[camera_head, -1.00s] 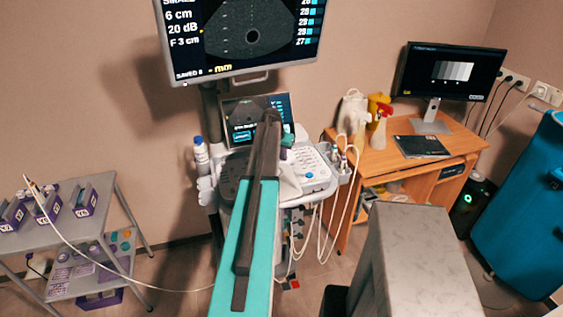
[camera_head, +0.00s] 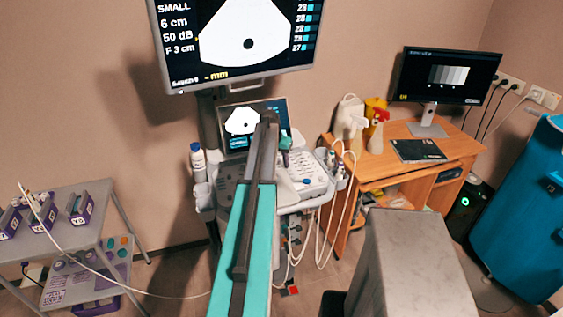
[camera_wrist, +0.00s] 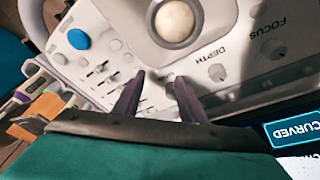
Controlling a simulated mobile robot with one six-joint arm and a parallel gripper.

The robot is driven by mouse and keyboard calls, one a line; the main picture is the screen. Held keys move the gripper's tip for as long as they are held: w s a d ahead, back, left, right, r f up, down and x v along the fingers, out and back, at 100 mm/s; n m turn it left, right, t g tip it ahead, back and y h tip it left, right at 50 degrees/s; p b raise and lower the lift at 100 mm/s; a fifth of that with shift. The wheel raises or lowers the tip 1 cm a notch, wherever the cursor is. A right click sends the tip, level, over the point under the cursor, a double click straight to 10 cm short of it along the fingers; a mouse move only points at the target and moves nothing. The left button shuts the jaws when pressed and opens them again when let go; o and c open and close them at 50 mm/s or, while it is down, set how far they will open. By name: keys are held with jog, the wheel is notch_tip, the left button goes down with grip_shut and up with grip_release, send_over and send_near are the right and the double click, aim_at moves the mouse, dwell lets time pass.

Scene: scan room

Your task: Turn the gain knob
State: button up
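In the wrist view, the two dark fingers of my gripper (camera_wrist: 161,77) are apart over the light console panel (camera_wrist: 110,20), and I see nothing held between them. No knob labelled gain is visible. A knob marked DEPTH (camera_wrist: 217,72) and one marked FOCUS (camera_wrist: 277,48) lie to the right of the fingers, with their labels upside down. In the head view, the ultrasound console (camera_head: 312,180) stands ahead, partly hidden behind my arm. The large monitor (camera_head: 240,45) above it reads 50 dB and shows a bright white sector with a dark spot.
The wrist view shows a trackball (camera_wrist: 174,24), a blue button (camera_wrist: 78,39) and several sliders. A small console screen (camera_head: 244,122) stands behind my arm. A wooden desk (camera_head: 400,150) is to the right, and a grey cart (camera_head: 95,210) is to the left.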

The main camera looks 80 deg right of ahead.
jog(key=shift+d+r+h, duration=0.15)
jog(key=shift+d+r, duration=0.25)
jog(key=shift+r, duration=0.25)
jog(key=shift+d+r+h, duration=0.15)
jog(key=shift+d+r, duration=0.2)
jog(key=shift+r, duration=0.25)
jog(key=shift+s+a+r, duration=0.15)
jog(key=shift+s+r, duration=0.15)
jog(key=shift+s, duration=0.2)
jog(key=shift+s+a+r+p, duration=0.15)
jog(key=shift+s+r+p, duration=0.15)
jog(key=shift+r+p, duration=0.3)
notch_tip(320, 180, up, 7)
jog(key=s+p, duration=0.2)
jog(key=s, duration=0.1)
jog(key=shift+a+r, duration=0.15)
jog(key=shift+a, duration=0.3)
jog(key=shift+r, duration=0.1)
jog(key=b+v, duration=0.3)
jog(key=v, duration=0.4)
jog(key=shift+w+r, duration=0.1)
dwell(0.6)
